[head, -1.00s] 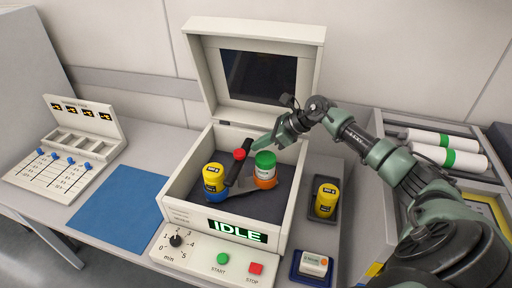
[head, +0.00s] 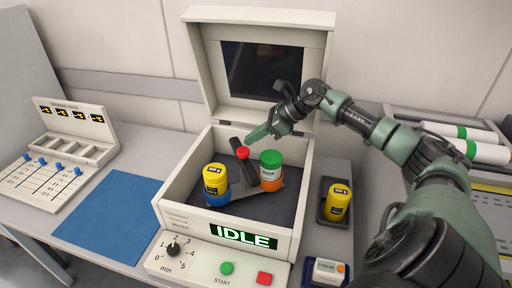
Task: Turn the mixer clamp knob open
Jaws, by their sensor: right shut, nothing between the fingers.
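The mixer (head: 168,208) stands open with its lid (head: 326,65) raised, and its display reads IDLE. Inside, a dark clamp bar (head: 238,150) with a red knob (head: 243,152) lies between a yellow-lidded jar in a blue holder (head: 215,181) and a green-lidded jar in an orange holder (head: 270,171). My right gripper (head: 252,136) is shut and empty, its tips just above and to the right of the red knob. I cannot tell from this view whether the tips touch the knob. My left gripper is not in view.
A yellow jar (head: 338,201) stands in a dark tray right of the mixer, with a small white device in a blue tray (head: 326,272) in front. A blue mat (head: 108,214) and a weighing rack (head: 75,126) are at the left. White rolls (head: 470,132) lie on the right.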

